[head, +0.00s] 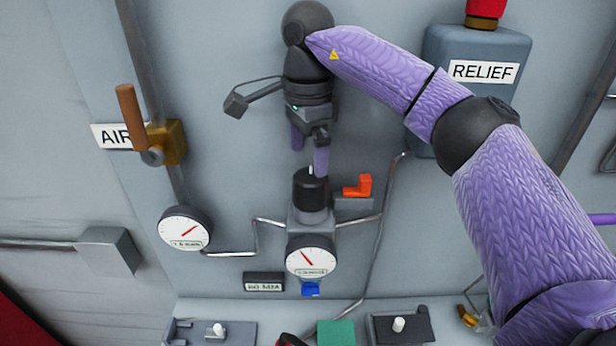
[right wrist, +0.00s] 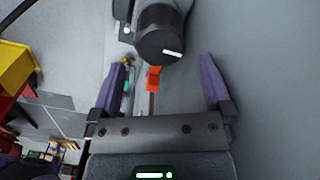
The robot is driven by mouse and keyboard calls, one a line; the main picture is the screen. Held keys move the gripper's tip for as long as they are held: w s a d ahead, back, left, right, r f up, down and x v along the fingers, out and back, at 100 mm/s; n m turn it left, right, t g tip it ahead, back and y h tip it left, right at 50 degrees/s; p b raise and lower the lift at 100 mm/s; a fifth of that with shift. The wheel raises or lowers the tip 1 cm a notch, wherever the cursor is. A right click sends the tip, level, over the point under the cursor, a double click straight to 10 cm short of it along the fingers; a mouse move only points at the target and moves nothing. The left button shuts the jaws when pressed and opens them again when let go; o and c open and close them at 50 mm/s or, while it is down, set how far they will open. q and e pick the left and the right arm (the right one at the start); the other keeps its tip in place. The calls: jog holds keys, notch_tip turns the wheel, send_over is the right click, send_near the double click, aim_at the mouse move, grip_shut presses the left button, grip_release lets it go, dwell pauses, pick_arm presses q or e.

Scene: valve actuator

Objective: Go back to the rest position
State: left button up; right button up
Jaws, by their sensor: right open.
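My right gripper (head: 309,155) is in front of the wall panel, just above the black knob (head: 311,188) of the regulator over the centre gauge. Its purple fingers also show in the right wrist view (right wrist: 163,85), spread apart with nothing between them. The black knob (right wrist: 160,35) with a white mark stands beyond the fingertips in that view, apart from them. The purple right arm crosses the head view from the lower right. My left gripper is not in view.
A brown-handled valve (head: 130,112) labelled AIR is at left. A left gauge (head: 185,229) and centre gauge (head: 311,256) sit below. An orange lever (head: 358,187) is right of the knob. The RELIEF box (head: 475,52) stands behind the arm. A ledge with fixtures (head: 215,331) runs along the bottom.

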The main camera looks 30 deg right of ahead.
notch_tip(320, 180, up, 4)
jog(key=shift+r, duration=0.1)
dwell(0.4)
